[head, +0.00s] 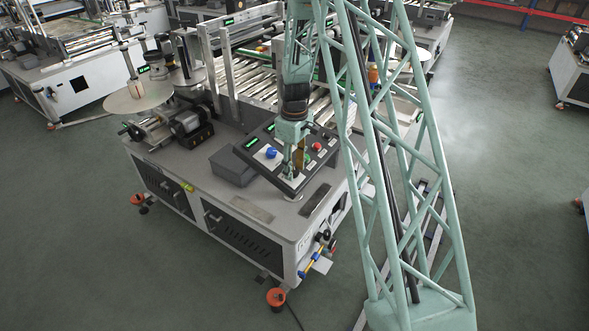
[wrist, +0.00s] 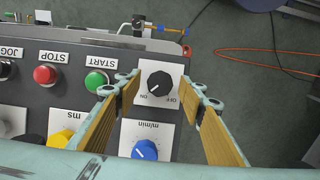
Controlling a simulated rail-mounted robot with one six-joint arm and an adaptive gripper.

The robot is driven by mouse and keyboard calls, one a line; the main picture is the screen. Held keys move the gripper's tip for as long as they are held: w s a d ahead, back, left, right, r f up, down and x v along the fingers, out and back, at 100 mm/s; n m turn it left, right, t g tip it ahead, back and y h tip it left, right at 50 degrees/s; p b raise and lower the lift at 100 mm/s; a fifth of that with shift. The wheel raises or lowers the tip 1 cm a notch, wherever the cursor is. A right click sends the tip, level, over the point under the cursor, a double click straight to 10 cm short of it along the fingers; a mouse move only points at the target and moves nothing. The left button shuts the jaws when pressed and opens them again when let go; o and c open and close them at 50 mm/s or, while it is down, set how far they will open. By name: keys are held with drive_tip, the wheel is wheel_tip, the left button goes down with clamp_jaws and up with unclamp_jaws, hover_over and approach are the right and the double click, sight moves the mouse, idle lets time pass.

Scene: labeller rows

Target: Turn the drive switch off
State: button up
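The drive switch (wrist: 160,84) is a round black knob on a white plate marked OFF and ON, at the panel's edge in the wrist view. Its pale pointer mark seems to lie toward the lower left, by the ON lettering. My gripper (wrist: 159,92) is open, with one tan-padded finger on each side of the switch and visible gaps to the knob. I cannot tell how high the fingertips are above the plate. In the head view my gripper (head: 299,160) points down over the control panel (head: 262,166) and hides the switch.
In the wrist view, a green START button (wrist: 96,81) is close to the left finger. A red STOP button (wrist: 45,75) is further left. A blue m/min knob (wrist: 145,151) and a yellow ms knob (wrist: 61,140) are nearer my wrist. A grey box (head: 232,167) stands beside the panel.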

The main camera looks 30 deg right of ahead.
drive_tip(key=c, duration=0.9)
drive_tip(key=shift+n+b, duration=0.4)
drive_tip(key=shift+n, duration=0.1)
drive_tip(key=n+b, duration=0.1)
drive_tip(key=n+h+b, duration=0.1)
drive_tip(key=n, duration=0.1)
drive_tip(key=shift+a+f+t+b, duration=0.15)
drive_tip(key=shift+t+b, duration=0.25)
drive_tip(key=n+t+h+b, duration=0.1)
drive_tip(key=n+b, duration=0.3)
drive_tip(key=shift+s, duration=0.2)
drive_tip(key=n+t+b, duration=0.1)
drive_tip(key=n+b, duration=0.2)
drive_tip(key=n+t+b, duration=0.1)
drive_tip(key=n+b, duration=0.2)
drive_tip(key=b, duration=0.1)
drive_tip(key=shift+s+f, duration=0.1)
drive_tip(key=n+t+b, duration=0.1)
drive_tip(key=n+b, duration=0.2)
drive_tip(key=b, duration=0.1)
drive_tip(key=shift+r+n, duration=0.2)
drive_tip(key=shift+n, duration=0.1)
